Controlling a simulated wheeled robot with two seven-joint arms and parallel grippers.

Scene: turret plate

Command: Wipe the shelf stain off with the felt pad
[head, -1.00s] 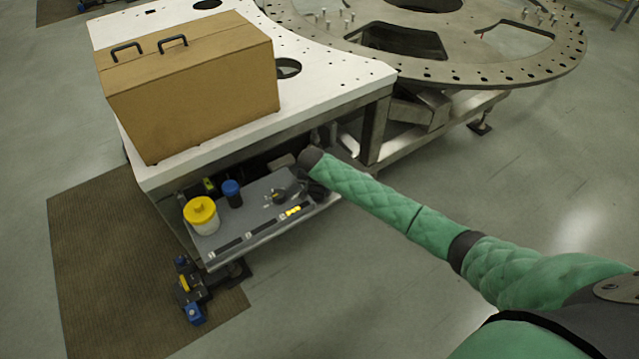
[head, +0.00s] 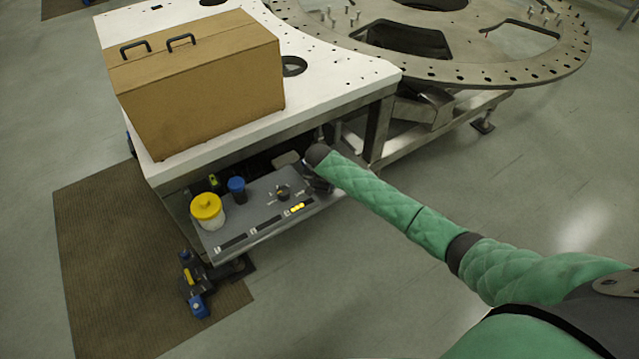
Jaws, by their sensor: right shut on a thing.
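The grey shelf (head: 262,222) sits low under the white table. A dark patch (head: 283,193) on its right half looks like the stain; small details there are hard to make out. My right gripper (head: 316,184), at the end of my green-sleeved arm, is low over the shelf's right end, just right of the dark patch. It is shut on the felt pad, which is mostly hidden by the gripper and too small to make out. I cannot tell whether the pad touches the shelf. My left gripper is not in view.
On the shelf stand a white tub with a yellow lid (head: 207,211), a blue-capped dark container (head: 237,190) and small yellow pieces (head: 297,207). A brown case (head: 200,85) sits on the white table (head: 330,75) above. The floor at the right is clear.

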